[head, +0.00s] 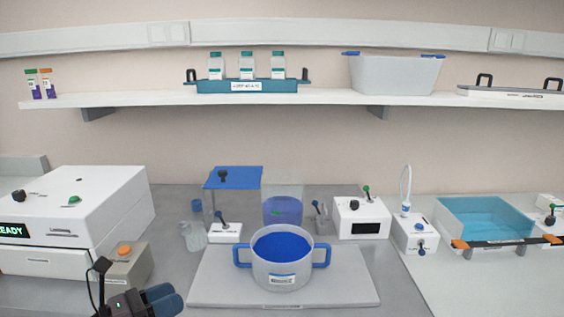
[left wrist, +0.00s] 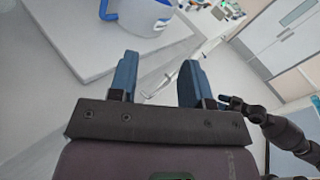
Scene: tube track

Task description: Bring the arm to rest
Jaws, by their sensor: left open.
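My left gripper (head: 164,298) is low at the left of the head view, in front of the bench. Its two blue fingers stand apart. The left wrist view shows the open gripper (left wrist: 158,70) with no object held between the fingers. A pot (head: 281,274) with blue handles and blue contents stands on a grey mat (head: 345,290), to the right of the gripper and apart from it. Part of the pot (left wrist: 146,14) also shows at the top of the left wrist view. My right gripper is not seen.
A white instrument (head: 95,215) and a grey box with an orange button (head: 124,268) stand near my left gripper. A blue-filled beaker (head: 283,208), a small white device (head: 360,219) and a water bath (head: 486,222) stand further right. A shelf (head: 330,100) runs above.

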